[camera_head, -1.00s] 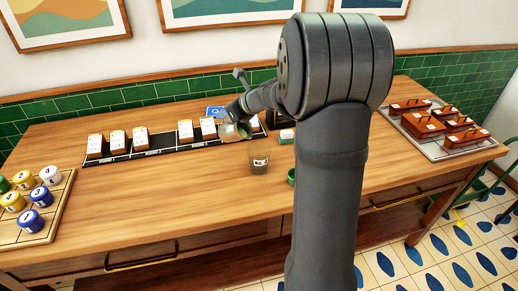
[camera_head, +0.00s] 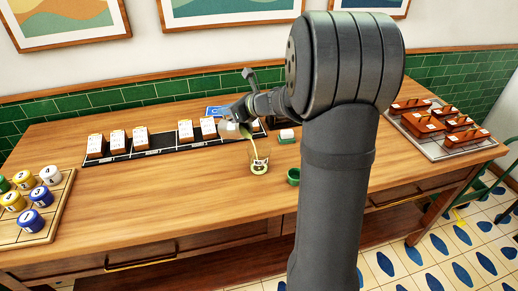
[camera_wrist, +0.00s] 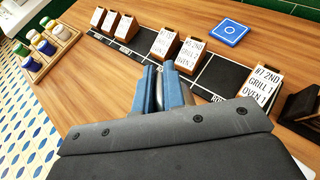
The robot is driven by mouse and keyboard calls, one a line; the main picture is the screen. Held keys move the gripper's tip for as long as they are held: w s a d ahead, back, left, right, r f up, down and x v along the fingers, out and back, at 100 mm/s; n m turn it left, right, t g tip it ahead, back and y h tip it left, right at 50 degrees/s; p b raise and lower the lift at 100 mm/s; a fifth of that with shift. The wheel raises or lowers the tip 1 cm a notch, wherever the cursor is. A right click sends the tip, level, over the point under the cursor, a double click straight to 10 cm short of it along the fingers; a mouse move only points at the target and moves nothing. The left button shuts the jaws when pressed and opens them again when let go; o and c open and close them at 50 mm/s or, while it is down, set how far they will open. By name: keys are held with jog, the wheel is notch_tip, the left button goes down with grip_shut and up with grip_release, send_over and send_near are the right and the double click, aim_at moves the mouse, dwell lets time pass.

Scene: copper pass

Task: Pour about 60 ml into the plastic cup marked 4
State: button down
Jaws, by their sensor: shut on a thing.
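My gripper (camera_head: 238,108) is shut on a pale jug (camera_head: 229,130) and holds it tilted above the table. A pale yellow-green stream (camera_head: 252,144) runs from the jug down to a small clear cup (camera_head: 259,167). The cup stands upright on the wooden table and has some pale liquid in it. Its dark-and-white label is too small to read. In the wrist view, my blue-padded fingers (camera_wrist: 164,90) close on a grey part between them; the cup and the stream are not visible there.
A black rail (camera_head: 160,147) with several ticket blocks lies behind the cup. A green cup (camera_head: 293,177) stands close to its right, with a green-and-white block (camera_head: 287,136) behind. A lidded-jar tray (camera_head: 62,207) is at left, a tray of brown boxes (camera_head: 437,150) at right.

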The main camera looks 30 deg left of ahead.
jog(key=shift+d+r+y, duration=0.5)
jog(key=shift+y, duration=0.2)
dwell(1.0)
jog(key=shift+d+r+y, duration=0.25)
jog(key=shift+d+y, duration=0.15)
jog(key=shift+d, duration=0.35)
jog(key=shift+a, duration=0.4)
jog(key=a+f+h, duration=0.2)
jog(key=h, duration=0.1)
jog(key=shift+a+f, duration=0.15)
jog(key=shift+a, duration=0.1)
jog(key=shift+a+f+h, duration=0.45)
jog(key=shift+f+h, duration=0.35)
jog(key=shift+h, duration=0.15)
jog(key=shift+a+f+h, duration=0.45)
jog(key=shift+f+h, duration=0.35)
jog(key=shift+h, duration=0.15)
jog(key=shift+f, duration=0.15)
